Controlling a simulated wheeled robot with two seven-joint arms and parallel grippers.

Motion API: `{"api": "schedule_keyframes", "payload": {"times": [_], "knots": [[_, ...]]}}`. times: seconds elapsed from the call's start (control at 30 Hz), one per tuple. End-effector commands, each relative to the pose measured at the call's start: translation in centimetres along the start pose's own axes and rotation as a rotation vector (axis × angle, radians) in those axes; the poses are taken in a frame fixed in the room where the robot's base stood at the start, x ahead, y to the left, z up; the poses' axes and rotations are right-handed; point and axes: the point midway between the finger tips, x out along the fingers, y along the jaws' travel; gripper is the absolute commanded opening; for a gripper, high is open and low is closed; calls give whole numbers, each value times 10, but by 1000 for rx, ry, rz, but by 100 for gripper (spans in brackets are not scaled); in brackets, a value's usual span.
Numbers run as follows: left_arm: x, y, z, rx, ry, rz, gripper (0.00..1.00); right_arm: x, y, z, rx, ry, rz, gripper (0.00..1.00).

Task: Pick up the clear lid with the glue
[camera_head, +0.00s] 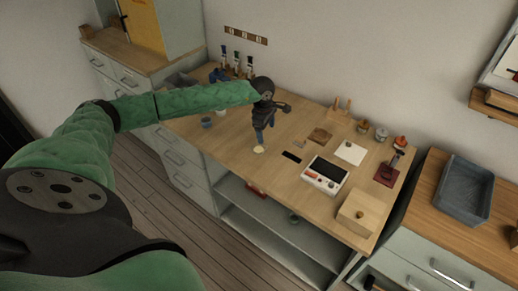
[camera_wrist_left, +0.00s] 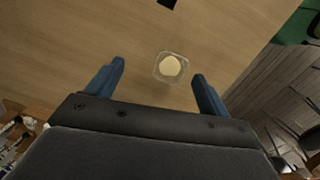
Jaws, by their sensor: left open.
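The clear lid (camera_wrist_left: 157,67) is a small see-through square with a round pale cream patch of glue (camera_wrist_left: 171,66) on it. It lies flat on the wooden table, and in the head view the pale glue (camera_head: 259,149) shows near the table's front edge. My left gripper (camera_wrist_left: 160,73) is open, its two blue fingers apart with the lid between and ahead of them in the wrist view. In the head view the left gripper (camera_head: 262,138) is above the table just beside the lid, pointing down. I cannot tell its exact height. My right gripper is not in view.
A black strip (camera_head: 291,157) and a white-red device (camera_head: 326,175) lie right of the lid. A blue cup (camera_head: 206,122) is left, and bottles (camera_head: 237,62) stand at the back. A wooden box (camera_head: 362,213) stands at the right end. The table around the lid is clear.

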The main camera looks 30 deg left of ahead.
Motion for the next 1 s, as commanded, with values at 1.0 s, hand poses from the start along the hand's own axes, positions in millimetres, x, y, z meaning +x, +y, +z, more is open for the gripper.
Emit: {"api": "schedule_keyframes", "payload": {"times": [1.0], "knots": [[46,-23,-17,110,59,-86,80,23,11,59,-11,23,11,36]]}}
